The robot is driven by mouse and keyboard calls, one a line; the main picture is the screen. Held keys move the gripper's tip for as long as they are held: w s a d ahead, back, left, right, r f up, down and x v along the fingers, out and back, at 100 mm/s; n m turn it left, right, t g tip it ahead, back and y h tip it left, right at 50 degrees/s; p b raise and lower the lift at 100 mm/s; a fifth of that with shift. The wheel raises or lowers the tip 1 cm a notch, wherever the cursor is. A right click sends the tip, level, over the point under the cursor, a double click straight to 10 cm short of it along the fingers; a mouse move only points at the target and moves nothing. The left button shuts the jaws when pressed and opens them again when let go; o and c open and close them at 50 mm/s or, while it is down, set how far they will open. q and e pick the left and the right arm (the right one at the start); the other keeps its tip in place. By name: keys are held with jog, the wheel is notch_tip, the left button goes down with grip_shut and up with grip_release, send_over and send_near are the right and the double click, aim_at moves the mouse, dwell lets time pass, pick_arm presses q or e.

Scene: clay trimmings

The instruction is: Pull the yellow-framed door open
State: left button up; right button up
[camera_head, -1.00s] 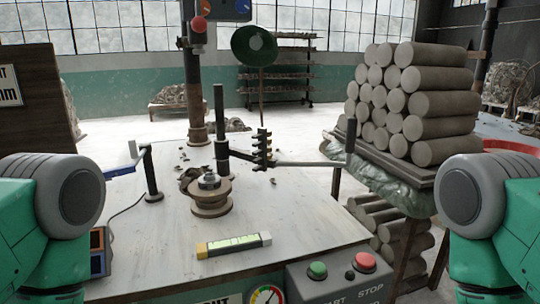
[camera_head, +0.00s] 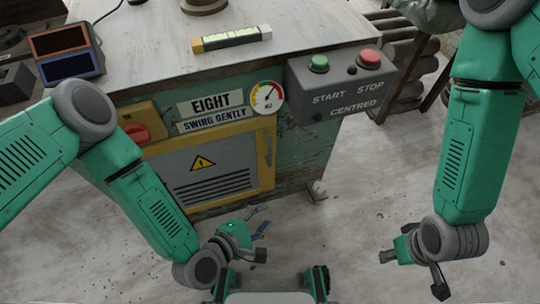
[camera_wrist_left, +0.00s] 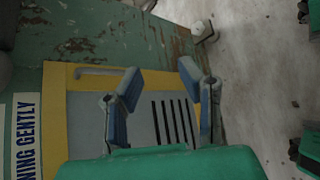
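The yellow-framed door (camera_head: 232,160) is on the green cabinet front and looks closed. It has a grey panel, a warning triangle and slots. Its grey handle (camera_head: 267,148) is upright near the right edge; it also shows in the left wrist view (camera_wrist_left: 100,71), at upper left. My left gripper (camera_head: 259,220) is low in front of the door, below the handle. In the left wrist view its two blue-grey fingers (camera_wrist_left: 161,76) are spread, empty and apart from the handle. My right gripper (camera_head: 413,272) hangs at lower right over the floor, fingers apart and empty.
A red knob (camera_head: 138,133) on a yellow plate is left of the door. The grey START/STOP box (camera_head: 345,85) juts out at upper right. A pressure gauge (camera_head: 267,97) sits above the door. The floor (camera_head: 345,225) between my arms is clear.

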aim_at(269, 154)
pick_arm(q)
jog(key=w+n+t+y+b, duration=0.1)
jog(key=w+n+t, duration=0.1)
jog(key=w+n, duration=0.3)
jog(key=w+d+n+t+y+b, duration=0.1)
jog(key=w+n+t+b, duration=0.1)
jog(key=w+n, duration=0.3)
jog(key=w+d+n+t+y+b, duration=0.1)
jog(key=w+n+t, duration=0.3)
jog(key=w, duration=0.5)
jog(key=shift+w+n+b, duration=0.2)
jog(key=shift+n+b, duration=0.55)
jog(key=shift+n, duration=0.15)
grip_shut()
